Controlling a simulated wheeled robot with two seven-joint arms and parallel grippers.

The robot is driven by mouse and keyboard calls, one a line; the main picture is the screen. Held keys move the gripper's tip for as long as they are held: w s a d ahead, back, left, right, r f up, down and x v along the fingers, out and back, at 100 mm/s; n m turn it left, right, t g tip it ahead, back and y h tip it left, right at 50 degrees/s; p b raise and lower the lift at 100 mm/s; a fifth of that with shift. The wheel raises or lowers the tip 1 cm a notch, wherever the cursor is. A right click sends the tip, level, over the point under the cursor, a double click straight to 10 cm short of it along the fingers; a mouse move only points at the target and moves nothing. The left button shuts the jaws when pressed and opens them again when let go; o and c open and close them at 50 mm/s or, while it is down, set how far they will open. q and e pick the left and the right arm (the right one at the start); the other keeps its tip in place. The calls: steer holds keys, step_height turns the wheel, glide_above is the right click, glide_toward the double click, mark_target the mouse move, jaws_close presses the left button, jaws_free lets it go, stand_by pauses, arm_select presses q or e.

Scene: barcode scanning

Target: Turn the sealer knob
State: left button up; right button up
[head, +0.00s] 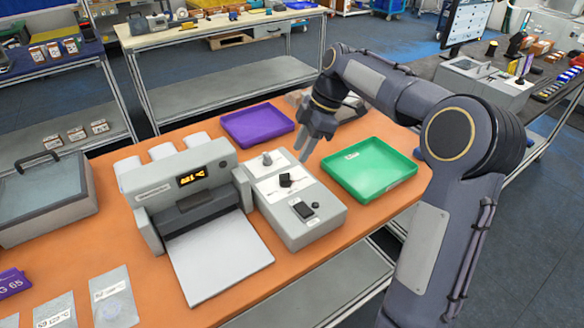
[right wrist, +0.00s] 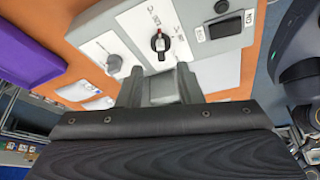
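A grey control box (head: 318,229) stands to the right of the grey sealer (head: 190,182), which has a lit orange display. On the box's top are a black knob (head: 286,180), a grey knob (head: 267,158) and a black switch (head: 303,209). In the right wrist view the black knob (right wrist: 160,42) shows a red mark, with the grey knob (right wrist: 113,63) to its left and the switch (right wrist: 218,28) to its right. My right gripper (head: 302,153) is above the box's far end, open and empty. Its fingers (right wrist: 158,78) point towards the black knob, apart from it. My left gripper is out of view.
A purple tray (head: 257,125) lies behind the box and a green tray (head: 369,170) to its right. Clear pouches (head: 112,297) lie at the front left of the orange table. A lidded grey machine (head: 42,190) stands at the left.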

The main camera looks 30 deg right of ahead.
mark_target(290, 174)
steer(key=x, duration=0.7)
steer(key=shift+a, duration=0.1)
steer(key=shift+c, duration=0.3)
jaws_close()
